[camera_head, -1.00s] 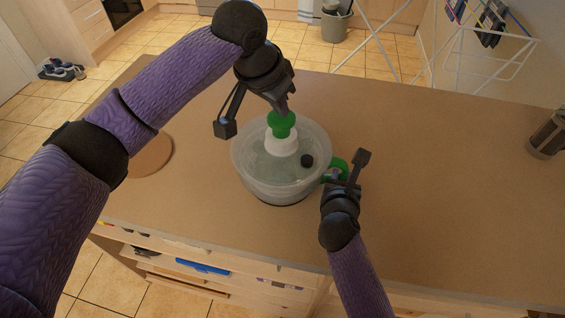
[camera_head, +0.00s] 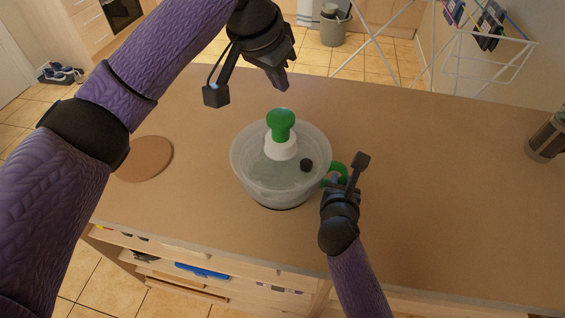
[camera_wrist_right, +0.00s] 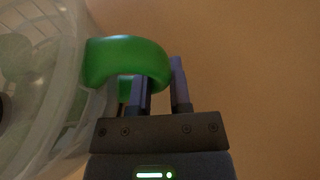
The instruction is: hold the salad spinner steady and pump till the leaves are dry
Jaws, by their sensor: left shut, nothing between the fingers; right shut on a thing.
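The salad spinner (camera_head: 262,185) stands upright on the counter, a clear bowl with a see-through lid. Its green pump knob (camera_head: 281,121) stands up on a white collar at the lid's middle. My left gripper (camera_head: 282,86) is shut and empty, above and behind the knob, apart from it. My right gripper (camera_head: 335,184) is shut on the spinner's green side handle (camera_head: 341,170). In the right wrist view the handle (camera_wrist_right: 128,60) loops out from the bowl wall, with a finger inside the loop and one outside. Leaves inside the bowl are only faintly visible.
A round brown board (camera_head: 145,159) lies on the counter (camera_head: 430,180) to the left. A dark-framed jar (camera_head: 547,137) stands at the far right edge. A drying rack (camera_head: 480,60) stands beyond the counter.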

